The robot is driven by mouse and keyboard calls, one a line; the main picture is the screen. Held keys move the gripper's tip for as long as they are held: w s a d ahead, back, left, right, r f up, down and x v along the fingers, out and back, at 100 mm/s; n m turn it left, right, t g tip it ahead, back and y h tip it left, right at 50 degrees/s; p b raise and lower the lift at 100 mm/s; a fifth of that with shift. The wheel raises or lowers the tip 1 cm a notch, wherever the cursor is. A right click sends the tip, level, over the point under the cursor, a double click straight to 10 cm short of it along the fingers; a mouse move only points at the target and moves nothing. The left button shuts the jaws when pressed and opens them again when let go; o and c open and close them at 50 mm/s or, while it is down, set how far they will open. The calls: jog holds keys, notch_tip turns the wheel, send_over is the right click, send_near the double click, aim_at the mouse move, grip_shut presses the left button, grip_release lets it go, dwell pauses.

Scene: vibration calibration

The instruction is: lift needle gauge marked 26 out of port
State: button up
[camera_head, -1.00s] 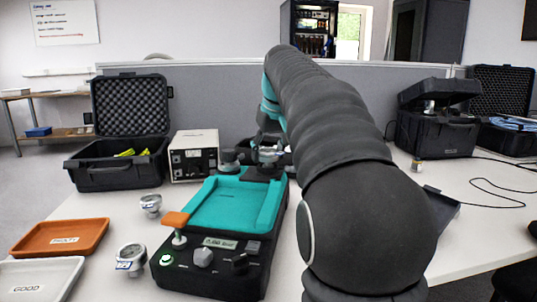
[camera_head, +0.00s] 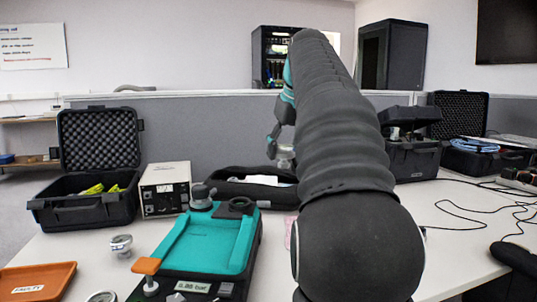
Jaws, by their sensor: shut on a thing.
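The teal and black calibrator (camera_head: 205,240) stands on the table, left of my arm. A dark post (camera_head: 201,197) stands at its rear left. A dark port (camera_head: 241,204) at its rear right shows nothing standing in it. My gripper (camera_head: 283,147) is beyond and above the calibrator, to the right of the port, partly hidden by my arm. It is shut on a small silver round gauge (camera_head: 286,158), held clear of the port. I cannot read its marking.
Two gauges (camera_head: 121,246) (camera_head: 101,297) lie left of the calibrator. An orange tray (camera_head: 38,281) labelled FAULTY is at the front left. A white power unit (camera_head: 165,189), open black case (camera_head: 88,205) and black pouch (camera_head: 254,187) stand behind. Cables (camera_head: 470,215) lie right.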

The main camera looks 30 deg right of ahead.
aim_at(284, 145)
jog(key=shift+s+d+r+p, duration=0.25)
jog(key=shift+r+p, duration=0.2)
jog(key=shift+r, duration=0.2)
jog(key=shift+r+p, duration=0.6)
jog(key=shift+r, duration=0.95)
